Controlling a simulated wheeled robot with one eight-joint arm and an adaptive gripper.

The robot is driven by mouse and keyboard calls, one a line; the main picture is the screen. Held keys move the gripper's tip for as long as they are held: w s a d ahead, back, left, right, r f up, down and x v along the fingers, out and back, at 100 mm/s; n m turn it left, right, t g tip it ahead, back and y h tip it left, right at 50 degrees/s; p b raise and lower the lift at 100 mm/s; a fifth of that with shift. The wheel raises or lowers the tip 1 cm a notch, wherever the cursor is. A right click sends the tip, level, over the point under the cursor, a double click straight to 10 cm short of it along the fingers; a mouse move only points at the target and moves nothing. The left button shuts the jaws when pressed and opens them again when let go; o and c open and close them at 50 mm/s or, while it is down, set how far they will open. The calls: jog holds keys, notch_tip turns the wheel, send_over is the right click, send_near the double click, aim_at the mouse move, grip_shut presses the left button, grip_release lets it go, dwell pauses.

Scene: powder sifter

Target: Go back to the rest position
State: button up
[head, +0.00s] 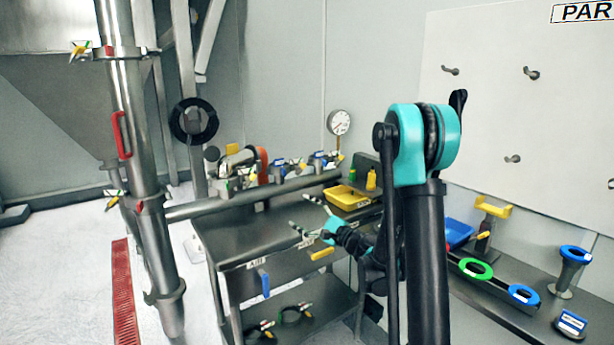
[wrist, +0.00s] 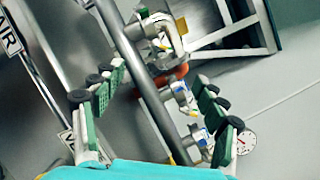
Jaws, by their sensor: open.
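My gripper (head: 312,216) is open and empty in the head view, held out to the left from my teal and black arm. It appears in front of the steel table (head: 262,233), above its front right part. In the wrist view the two green-padded fingers (wrist: 158,108) stand wide apart. Between and beyond them runs a steel pipe (wrist: 136,64) with clamps and valves, and nothing is between the pads. The gripper looks apart from the pipe, though the exact gap is hard to tell.
A yellow tray (head: 347,197) and a yellow bottle (head: 371,180) sit on the table's right part. A pressure gauge (head: 339,123) stands behind. A right-hand bench holds a green ring (head: 475,268) and blue rings. A steel column (head: 133,150) stands left.

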jog(key=s+d+f+n+g+h, duration=0.1)
jog(key=s+f+n+g+h, duration=0.25)
jog(key=s, duration=0.35)
jog(key=s+d+f+n+g+h, duration=0.1)
jog(key=s+f+n+g+h, duration=0.15)
jog(key=s+f+n, duration=0.3)
jog(key=s+d+f+n+g+h, duration=0.1)
jog(key=s+d+f+h, duration=0.3)
jog(key=s+d, duration=0.4)
jog(key=s+d+f+n+g+h, duration=0.1)
jog(key=s+d+f+n+h, duration=0.3)
jog(key=s+d, duration=0.5)
jog(key=shift+d+n+h, duration=0.3)
jog(key=shift+d+h, duration=0.3)
jog(key=shift+h, duration=0.4)
